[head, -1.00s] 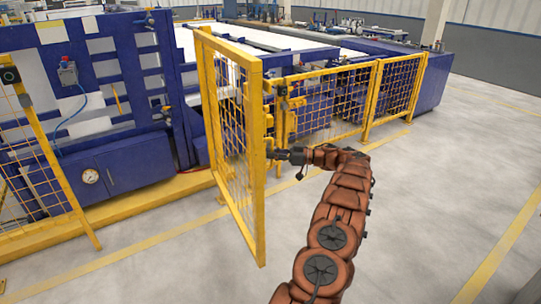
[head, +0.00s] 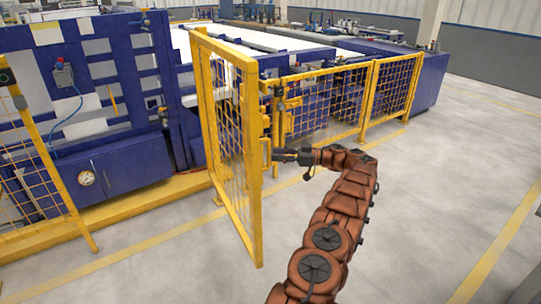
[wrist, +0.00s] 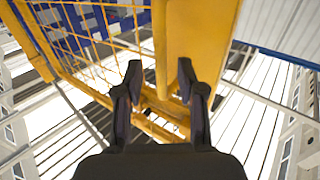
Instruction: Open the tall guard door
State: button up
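The tall guard door (head: 258,190) is a yellow frame with wire mesh. It stands swung out from the fence line, its free edge towards the camera. In the wrist view its yellow frame (wrist: 200,45) fills the upper middle, with mesh to the left. A small yellow handle-like part (head: 266,152) shows on the door's edge frame. My gripper (head: 273,156) is beside this edge, on its right, fingers pointing at it. In the wrist view the two dark fingers (wrist: 159,75) are apart, with nothing seen gripped between them. Whether a fingertip touches the door cannot be told.
Yellow mesh fence panels (head: 340,105) continue right of the doorway, and another panel (head: 40,165) stands at left. A blue machine (head: 110,150) with a gauge is behind the door. Open grey floor (head: 440,190) lies to the right.

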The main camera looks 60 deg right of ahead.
jog(key=shift+v, duration=1.6)
